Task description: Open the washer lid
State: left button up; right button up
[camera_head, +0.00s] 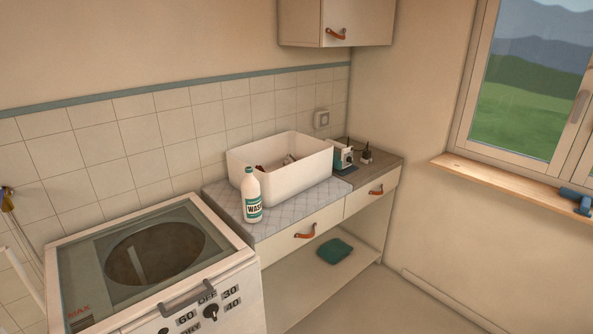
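The washer (235,300) stands at the lower left, cut off by the bottom edge of the camera_head view. Its glass-like lid (90,265) lies flat over the top and looks closed. The round drum opening (160,250) shows through it. A grey bar handle (190,292) runs along the lid's front edge, above the control panel. A dark knob (211,311) is on the panel among printed numbers. Neither of my grippers is in view.
A counter (285,222) right of the washer holds a white bottle (251,195), a white bin (290,173) and a small device (343,158). A green cloth (335,251) lies on the shelf below. Pipe-like parts (22,245) stand at the left edge. Floor at lower right is clear.

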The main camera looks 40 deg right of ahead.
aim_at(57, 314)
jog(key=i+l+z, duration=0.45)
jog(key=l, duration=0.25)
jog(key=i+l+z, duration=0.4)
jog(key=l, duration=0.2)
jog(key=u, duration=1.6)
